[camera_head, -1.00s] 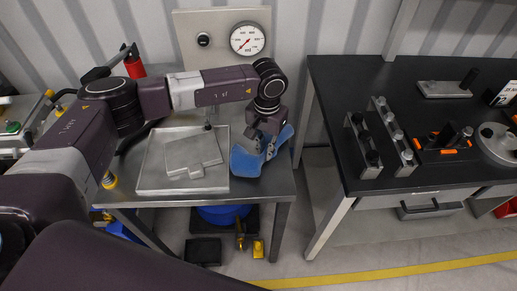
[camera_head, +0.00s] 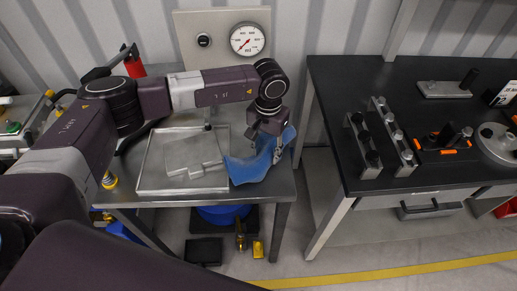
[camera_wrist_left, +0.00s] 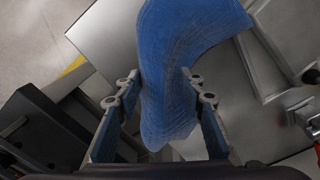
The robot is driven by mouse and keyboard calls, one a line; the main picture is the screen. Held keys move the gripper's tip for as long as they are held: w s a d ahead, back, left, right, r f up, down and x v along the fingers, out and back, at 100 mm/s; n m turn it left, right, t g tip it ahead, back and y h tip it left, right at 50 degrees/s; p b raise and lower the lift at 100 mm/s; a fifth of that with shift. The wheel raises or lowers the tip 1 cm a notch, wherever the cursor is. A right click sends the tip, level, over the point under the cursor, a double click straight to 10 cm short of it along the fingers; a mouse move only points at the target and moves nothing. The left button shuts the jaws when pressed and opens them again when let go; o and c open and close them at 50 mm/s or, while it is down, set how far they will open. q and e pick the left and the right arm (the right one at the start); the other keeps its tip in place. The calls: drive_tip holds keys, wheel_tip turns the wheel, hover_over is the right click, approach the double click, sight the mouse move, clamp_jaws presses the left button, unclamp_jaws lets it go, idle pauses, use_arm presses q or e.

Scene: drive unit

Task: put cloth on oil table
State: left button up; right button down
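The blue cloth (camera_head: 253,168) lies draped on the right part of the grey metal oil table (camera_head: 217,200), against the right edge of the tray. My left gripper (camera_head: 266,149) is directly above it, pointing down. In the left wrist view the cloth (camera_wrist_left: 165,70) runs between the two spread fingers (camera_wrist_left: 160,88), and the fingers look open around it. Whether a finger still touches the cloth is hard to tell. My right gripper is not in view.
A shallow metal tray (camera_head: 150,182) with flat grey parts fills the table's middle. A pressure gauge (camera_head: 247,39) and a red-capped item (camera_head: 134,66) stand behind. A black workbench (camera_head: 420,95) with tools is to the right, across a gap.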

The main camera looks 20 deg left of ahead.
use_arm(q)
drive_tip(key=shift+s+d+r, duration=0.15)
drive_tip(key=shift+d+r, duration=0.05)
drive_tip(key=shift+r, duration=0.45)
drive_tip(key=shift+s+d+r, duration=0.15)
drive_tip(key=shift+r, duration=0.45)
wheel_tip(320, 180, up, 7)
drive_tip(key=s+d+p, duration=0.2)
drive_tip(key=p, duration=0.1)
drive_tip(key=shift+s, duration=0.15)
drive_tip(key=shift+w, duration=0.3)
drive_tip(key=c, duration=0.6)
drive_tip(key=w, duration=0.2)
drive_tip(key=w+a, duration=0.1)
drive_tip(key=w, duration=0.1)
drive_tip(key=w+f, duration=0.1)
drive_tip(key=w, duration=0.1)
drive_tip(key=shift+w+a+f, duration=0.1)
drive_tip(key=shift+w+a, duration=0.05)
drive_tip(key=shift+w, duration=0.1)
clamp_jaws()
wheel_tip(320, 180, down, 3)
drive_tip(key=shift+r, duration=0.1)
